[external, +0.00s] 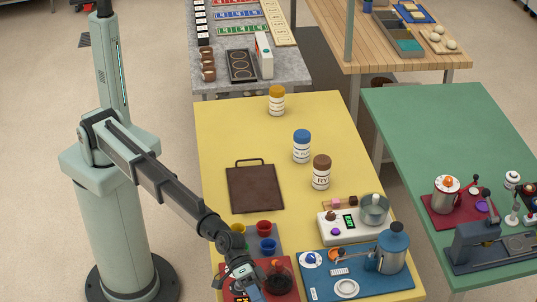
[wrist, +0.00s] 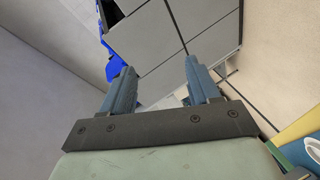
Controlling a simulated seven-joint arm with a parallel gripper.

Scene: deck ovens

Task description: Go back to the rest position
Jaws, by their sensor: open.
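My gripper (external: 246,284) is low at the front left of the yellow table (external: 225,120), above the red mat there. In the wrist view my gripper (wrist: 160,95) shows two blue-grey fingers spread apart with nothing between them. The wrist camera looks past the fingers at grey-white panels with dark seams (wrist: 190,35) and a bright blue part (wrist: 115,65). The arm reaches down and to the right from its column at the left. The gripper's far end in the external view is small and partly merges with the things on the mat.
Close by are the red mat (external: 290,294) with a dark round pot, cups (external: 265,227) on a grey tray, and a blue mat (external: 312,290) with a canister. A brown board (external: 255,190), several jars (external: 301,147) and a scale (external: 350,222) stand farther back.

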